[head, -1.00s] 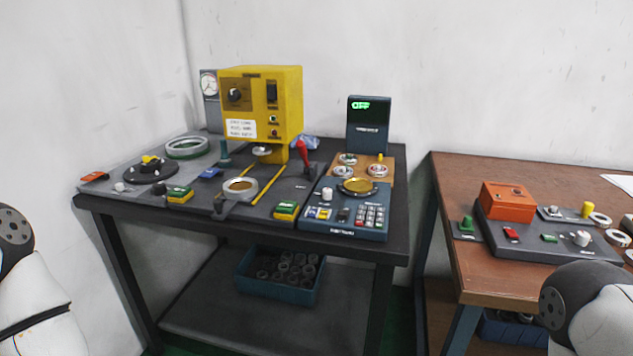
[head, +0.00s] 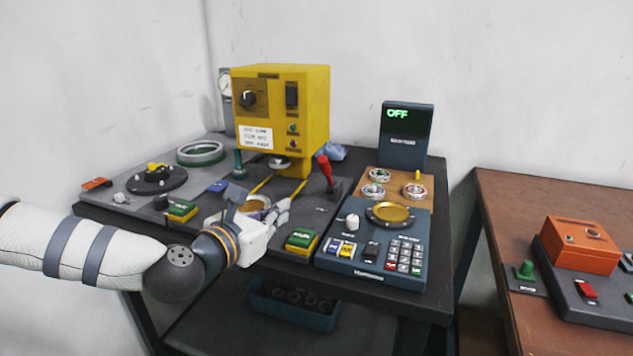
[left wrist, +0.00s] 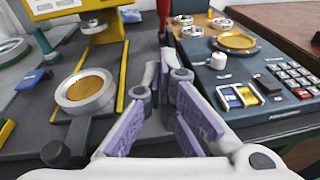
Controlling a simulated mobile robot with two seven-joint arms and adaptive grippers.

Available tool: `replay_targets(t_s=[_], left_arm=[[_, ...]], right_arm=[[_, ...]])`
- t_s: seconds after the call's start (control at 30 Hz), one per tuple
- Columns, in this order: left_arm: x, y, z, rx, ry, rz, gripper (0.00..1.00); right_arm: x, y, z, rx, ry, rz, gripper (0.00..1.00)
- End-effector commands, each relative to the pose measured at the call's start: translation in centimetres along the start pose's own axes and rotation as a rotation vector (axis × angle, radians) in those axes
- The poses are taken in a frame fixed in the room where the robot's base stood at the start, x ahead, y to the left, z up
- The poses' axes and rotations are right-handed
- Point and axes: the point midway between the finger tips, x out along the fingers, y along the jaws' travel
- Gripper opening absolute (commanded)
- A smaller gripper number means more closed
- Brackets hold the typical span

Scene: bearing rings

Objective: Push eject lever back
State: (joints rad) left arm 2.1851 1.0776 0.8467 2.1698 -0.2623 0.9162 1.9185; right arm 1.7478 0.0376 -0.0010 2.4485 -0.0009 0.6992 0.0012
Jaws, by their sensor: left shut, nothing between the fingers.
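A red-handled lever (head: 326,172) stands on the dark press base, right of the yellow machine (head: 283,110). It leans slightly to the left in the head view. Its red lower part (left wrist: 163,12) shows at the top of the left wrist view, beyond the fingers; no label on it can be read. My left gripper (head: 284,206) is shut and empty over the front of the base, nearer than the lever and apart from it. Its fingertips (left wrist: 164,74) point towards the lever. A teal lever (head: 239,166) stands left of the machine. My right gripper is out of view.
A metal ring with a brass centre (left wrist: 86,91) sits left of my fingers, between yellow rails. A blue console (head: 372,246) with keypad and brass pan is close on the right. A green button box (head: 301,240) lies in front. The display (head: 405,135) reads OFF.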

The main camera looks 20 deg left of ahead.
Motion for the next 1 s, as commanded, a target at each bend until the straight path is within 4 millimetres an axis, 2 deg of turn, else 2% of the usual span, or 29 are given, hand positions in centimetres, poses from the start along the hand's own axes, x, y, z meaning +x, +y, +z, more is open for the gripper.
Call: replay_targets(t_s=[0.13,0.23,0.63,0.7,0.8,1.0], left_arm=[[0.2,-0.1,-0.1,0.002,0.002,-0.002,0.00],[1.4,-0.1,-0.2,0.005,0.003,-0.002,0.00],[10.0,-0.2,-0.4,0.005,0.005,-0.002,0.00],[10.9,-0.2,1.0,0.007,-0.002,-0.002,0.00],[11.9,-0.2,2.2,0.005,-0.003,-0.002,0.00],[12.8,-0.1,2.8,0.005,0.001,-0.002,0.00]], right_arm=[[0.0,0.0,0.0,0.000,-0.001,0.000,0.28],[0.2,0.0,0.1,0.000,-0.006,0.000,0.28],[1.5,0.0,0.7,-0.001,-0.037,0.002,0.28],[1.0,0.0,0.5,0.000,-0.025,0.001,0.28],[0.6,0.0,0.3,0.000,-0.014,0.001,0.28],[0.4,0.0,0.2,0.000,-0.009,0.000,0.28]])
